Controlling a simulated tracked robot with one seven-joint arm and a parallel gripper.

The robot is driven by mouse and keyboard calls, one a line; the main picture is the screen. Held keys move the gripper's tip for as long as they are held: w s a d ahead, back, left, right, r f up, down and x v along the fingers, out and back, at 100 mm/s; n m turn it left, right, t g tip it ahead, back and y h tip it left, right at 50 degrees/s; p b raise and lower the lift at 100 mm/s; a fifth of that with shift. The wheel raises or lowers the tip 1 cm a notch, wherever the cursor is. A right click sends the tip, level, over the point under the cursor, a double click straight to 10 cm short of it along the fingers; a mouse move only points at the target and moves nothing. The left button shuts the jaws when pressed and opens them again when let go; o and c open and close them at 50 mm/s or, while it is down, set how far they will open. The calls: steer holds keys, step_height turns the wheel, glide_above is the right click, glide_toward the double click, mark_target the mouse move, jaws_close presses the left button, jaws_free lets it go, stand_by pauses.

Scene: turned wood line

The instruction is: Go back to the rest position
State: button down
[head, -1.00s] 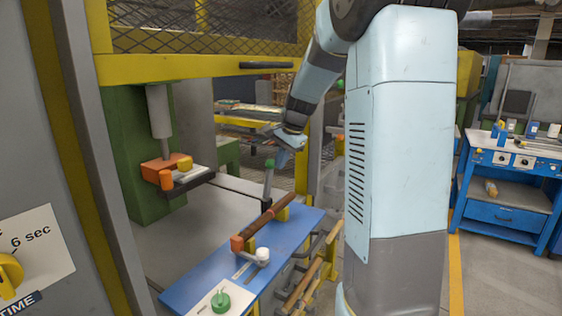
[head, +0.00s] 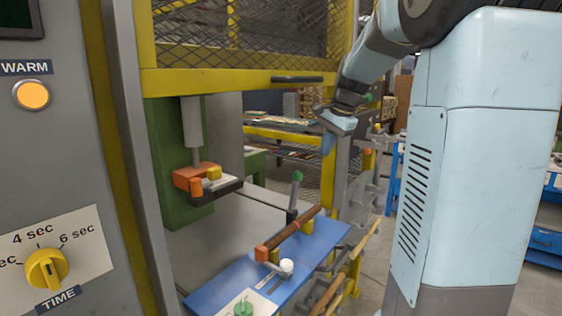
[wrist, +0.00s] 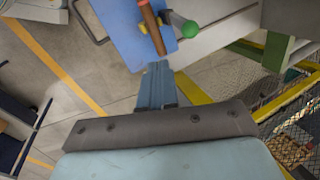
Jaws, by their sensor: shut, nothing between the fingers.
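My gripper (head: 327,140) is up in the air beside the yellow press guard frame in the head view, above the far end of the blue board. Its fingers are together with nothing between them, pointing down. They also show closed in the wrist view (wrist: 157,82). A brown turned wood piece (head: 290,234) lies along the blue board (head: 225,288), apart from my gripper. In the wrist view the wood piece (wrist: 151,25) is just beyond the fingertips in the picture, next to a green-knobbed lever (wrist: 185,27).
A control panel with a yellow time dial (head: 46,268) and a lit orange warm button (head: 33,95) stands at left. The yellow guard (head: 240,78) hangs over the green press (head: 162,165). A rack with wooden pieces (head: 350,272) is beside the board. Blue workbench (head: 548,216) at right.

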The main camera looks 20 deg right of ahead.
steer(key=s+a+f+n, duration=0.1)
steer(key=s+a+n, duration=0.3)
steer(key=s, duration=0.5)
steer(key=s+a+f+n+t+h, duration=0.1)
steer(key=s+a+n, duration=0.3)
steer(key=s, duration=0.5)
steer(key=s+a+f+n+t+h, duration=0.1)
steer(key=s+a+f+n, duration=0.2)
steer(key=s, duration=0.5)
steer(key=shift+s+a+n, duration=0.4)
steer(key=shift+a+n, duration=0.2)
steer(key=shift+n, duration=0.2)
